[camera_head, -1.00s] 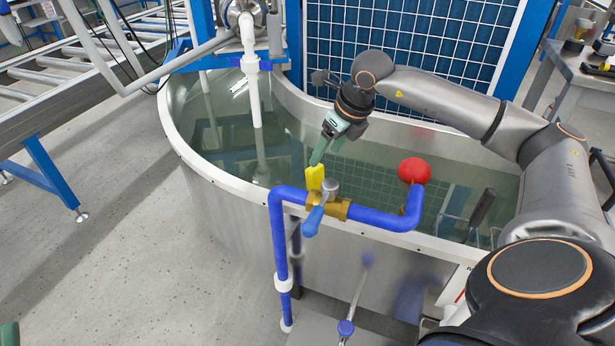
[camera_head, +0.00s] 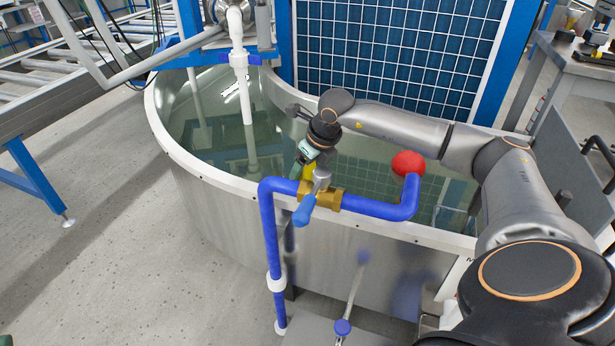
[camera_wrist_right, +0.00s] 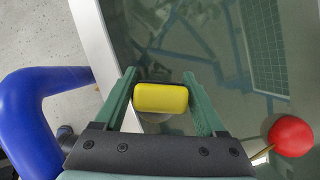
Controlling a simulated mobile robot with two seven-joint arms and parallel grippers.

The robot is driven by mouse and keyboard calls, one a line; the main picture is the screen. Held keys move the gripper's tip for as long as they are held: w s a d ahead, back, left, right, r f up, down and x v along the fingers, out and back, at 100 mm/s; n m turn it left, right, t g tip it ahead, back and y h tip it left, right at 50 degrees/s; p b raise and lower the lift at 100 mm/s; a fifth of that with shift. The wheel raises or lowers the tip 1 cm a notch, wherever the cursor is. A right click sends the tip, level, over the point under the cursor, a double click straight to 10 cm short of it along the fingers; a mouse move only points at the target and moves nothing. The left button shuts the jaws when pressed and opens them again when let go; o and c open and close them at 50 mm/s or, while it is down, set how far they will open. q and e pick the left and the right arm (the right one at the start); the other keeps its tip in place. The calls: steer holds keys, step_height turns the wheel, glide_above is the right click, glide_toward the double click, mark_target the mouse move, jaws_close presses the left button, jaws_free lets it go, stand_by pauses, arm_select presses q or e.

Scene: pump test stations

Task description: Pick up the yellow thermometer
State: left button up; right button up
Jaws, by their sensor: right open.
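The yellow thermometer (camera_wrist_right: 161,98) lies between the two green fingers of my right gripper (camera_wrist_right: 163,92) in the right wrist view. The fingers stand apart, with a small gap on each side of it. In the head view, the thermometer (camera_head: 309,172) is partly hidden behind the valve, at the tank's near rim. My right gripper (camera_head: 301,165) is there too, pointing down over the water. Its fingertips are partly hidden by the pipe and valve. My left gripper is not in view.
A blue pipe (camera_head: 385,208) with a brass valve (camera_head: 328,199) and blue handle (camera_head: 304,210) stands in front of the tank rim (camera_head: 232,183). A red ball float (camera_head: 409,164) is to the right. A white pipe (camera_head: 241,85) hangs into the tank.

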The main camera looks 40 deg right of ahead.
steer(key=shift+r, duration=0.1)
steer(key=c, duration=1.1)
jaws_close()
steer(key=shift+r, duration=0.1)
